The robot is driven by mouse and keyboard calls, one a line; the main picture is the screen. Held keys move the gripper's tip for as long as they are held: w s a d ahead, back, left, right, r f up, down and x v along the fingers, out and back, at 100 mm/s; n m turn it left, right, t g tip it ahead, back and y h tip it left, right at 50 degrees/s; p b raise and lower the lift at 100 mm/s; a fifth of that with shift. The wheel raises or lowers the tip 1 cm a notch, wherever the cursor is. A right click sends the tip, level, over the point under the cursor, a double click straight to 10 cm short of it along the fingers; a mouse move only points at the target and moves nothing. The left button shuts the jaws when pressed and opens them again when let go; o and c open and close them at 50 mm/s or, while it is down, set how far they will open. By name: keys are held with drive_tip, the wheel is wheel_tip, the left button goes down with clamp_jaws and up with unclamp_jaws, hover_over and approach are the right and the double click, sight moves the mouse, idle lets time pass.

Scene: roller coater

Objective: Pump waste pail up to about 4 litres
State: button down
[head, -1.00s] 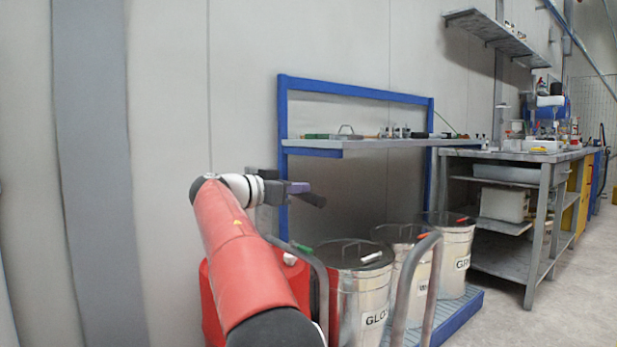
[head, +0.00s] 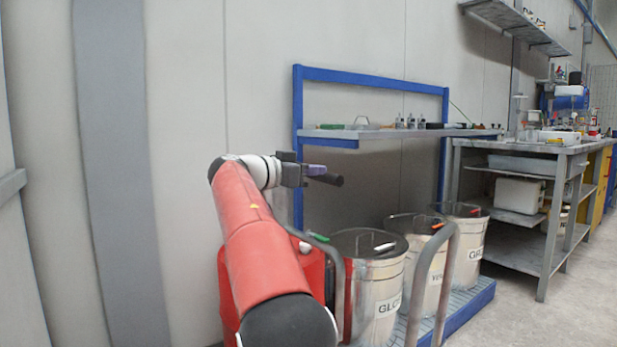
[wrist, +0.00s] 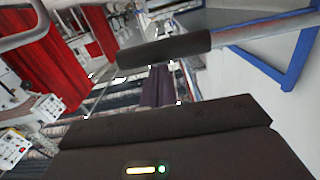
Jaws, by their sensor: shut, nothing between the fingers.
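The waste pail is not plainly named in view. The middle of three metal pails (head: 424,272) carries a label starting with W, and its lid has an orange-marked handle. It stands on a low blue-edged platform (head: 462,317). My gripper (head: 322,174) is shut and empty, up and left of the pails, in front of the blue frame. In the wrist view a dark cylindrical bar (wrist: 165,50) crosses ahead of it, beside a purple part (wrist: 157,88); I cannot tell what the bar belongs to. No pump is clearly seen.
A nearer metal pail (head: 375,300) and a farther one (head: 466,253) flank it. A red container (head: 312,268) is partly behind my arm. Grey bent rails (head: 447,262) rise in front. A shelf (head: 400,132) hangs on the frame; a workbench (head: 525,146) stands right.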

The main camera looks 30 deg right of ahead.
drive_tip(key=s+a+r, duration=0.2)
drive_tip(key=a, duration=0.8)
idle(0.7)
